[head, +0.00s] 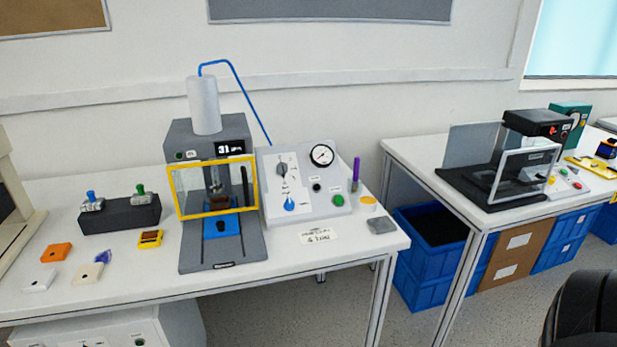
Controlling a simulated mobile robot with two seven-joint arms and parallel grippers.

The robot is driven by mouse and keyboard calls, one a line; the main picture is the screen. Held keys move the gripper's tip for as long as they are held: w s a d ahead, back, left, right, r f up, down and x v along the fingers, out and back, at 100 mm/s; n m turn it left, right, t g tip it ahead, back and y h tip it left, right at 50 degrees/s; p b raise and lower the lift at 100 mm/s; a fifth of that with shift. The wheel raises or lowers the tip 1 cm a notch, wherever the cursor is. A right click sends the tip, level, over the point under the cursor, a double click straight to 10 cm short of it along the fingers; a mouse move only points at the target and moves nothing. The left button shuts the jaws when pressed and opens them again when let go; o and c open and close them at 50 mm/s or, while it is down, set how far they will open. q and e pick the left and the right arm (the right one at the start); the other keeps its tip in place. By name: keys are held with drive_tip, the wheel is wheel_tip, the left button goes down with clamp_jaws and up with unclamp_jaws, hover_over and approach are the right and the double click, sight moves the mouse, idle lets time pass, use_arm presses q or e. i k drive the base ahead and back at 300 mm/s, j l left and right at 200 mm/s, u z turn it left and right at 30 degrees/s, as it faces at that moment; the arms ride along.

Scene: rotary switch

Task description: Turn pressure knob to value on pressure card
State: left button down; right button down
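A sloped grey control panel (308,205) stands on the left table, beside a press. It carries a grey rotary knob (282,168) with marks around it and, below that, a blue pointer knob (290,205). Their labels are too small to read, so I cannot tell which is the pressure knob. A round white gauge (321,155) sits at the panel's upper right; its reading is unclear. A white card (319,236) lies on the table in front of the panel; its lower line looks like "4 bar", but it is blurred. Neither of my grippers is in view.
The press (222,256) with a yellow-framed guard (218,215) stands left of the panel. A green button (338,200), purple marker (355,172) and grey block (381,226) are at the right. Small parts lie at the left. A chair (585,315) is at lower right.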

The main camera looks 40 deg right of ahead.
sight(283, 168)
drive_tip(key=z, duration=1.2)
